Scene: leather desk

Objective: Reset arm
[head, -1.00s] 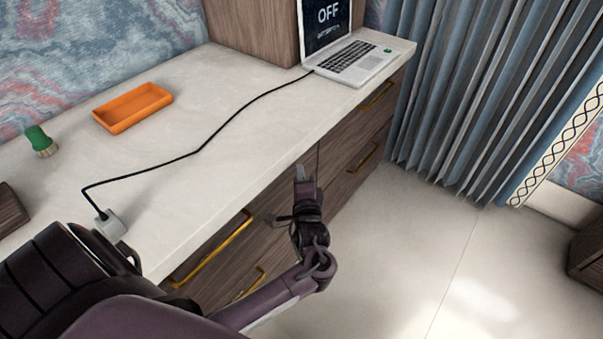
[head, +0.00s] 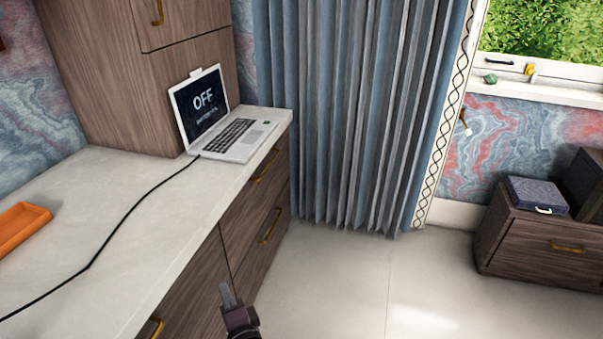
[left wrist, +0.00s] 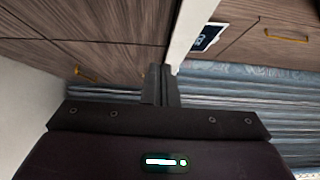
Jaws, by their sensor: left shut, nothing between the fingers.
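My left gripper (head: 228,294) shows at the bottom of the head view, in front of the desk's drawer fronts and below the level of the desk top. Its fingers are together and hold nothing. In the left wrist view the closed fingers (left wrist: 160,84) point towards the desk edge and the curtain. My right gripper is not in view.
The pale desk top (head: 90,215) carries an open laptop (head: 225,120) reading OFF, a black cable (head: 95,255) and an orange tray (head: 20,228). A grey-blue curtain (head: 350,110) hangs behind. A low wooden cabinet (head: 535,240) stands right. Floor between is clear.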

